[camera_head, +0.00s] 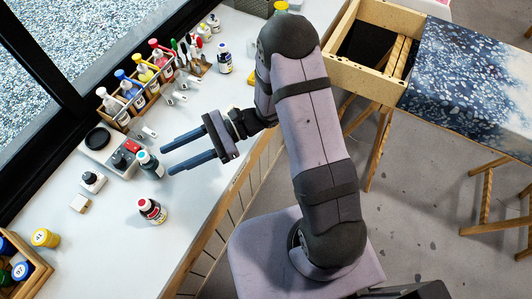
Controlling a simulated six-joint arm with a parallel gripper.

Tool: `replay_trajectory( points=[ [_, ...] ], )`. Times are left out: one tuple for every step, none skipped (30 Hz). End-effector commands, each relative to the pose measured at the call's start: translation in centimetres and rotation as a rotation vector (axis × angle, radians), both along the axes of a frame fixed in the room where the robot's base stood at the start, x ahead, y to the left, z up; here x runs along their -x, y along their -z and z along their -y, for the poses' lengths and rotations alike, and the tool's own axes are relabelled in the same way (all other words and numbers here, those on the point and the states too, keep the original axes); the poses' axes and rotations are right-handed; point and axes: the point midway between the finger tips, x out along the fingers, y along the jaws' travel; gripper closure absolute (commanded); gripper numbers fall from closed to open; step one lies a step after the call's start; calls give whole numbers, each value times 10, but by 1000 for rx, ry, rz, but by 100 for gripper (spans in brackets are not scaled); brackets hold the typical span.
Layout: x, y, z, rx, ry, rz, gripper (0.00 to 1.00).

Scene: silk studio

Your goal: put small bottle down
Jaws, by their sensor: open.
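My gripper (167,160) is open over the white worktop, with its two dark blue fingers pointing left. No object shows between the fingers. A small white bottle with a dark teal band (151,164) stands upright just left of the fingertips, close to them; I cannot tell whether they touch. Another small bottle, with a red and dark label (152,211), stands upright farther down the worktop. A small white bottle with a black cap (93,181) stands to the left. I cannot tell which bottle the task means.
A wooden rack (122,117) of several paint bottles lines the window side. A pale tray (107,151) sits left of the gripper. A wooden crate of jars (36,271) is at lower left. The white worktop (112,245) is bare around its lower middle.

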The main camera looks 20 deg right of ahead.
Motion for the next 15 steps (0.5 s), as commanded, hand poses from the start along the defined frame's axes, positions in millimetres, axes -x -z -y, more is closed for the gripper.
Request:
replay_trajectory(
  points=[
    [13,-4,4,46,-56,44,59],
    [23,-4,7,80,-96,73,59],
    [36,-4,14,130,-154,115,59],
    [46,-3,20,172,-200,150,59],
    [56,-2,27,215,-248,190,59],
    [70,1,39,276,-313,244,59],
    [79,3,49,323,-363,289,59],
    [87,6,60,371,-412,336,59],
    [96,9,75,436,-478,400,59],
    [102,12,88,484,-526,448,59],
    [106,14,100,532,-573,498,59],
    [111,17,117,593,-635,567,59],
    [113,18,130,639,-680,616,59],
    [114,19,143,683,-722,666,59],
    [114,20,159,741,-777,731,59]
  ],
)
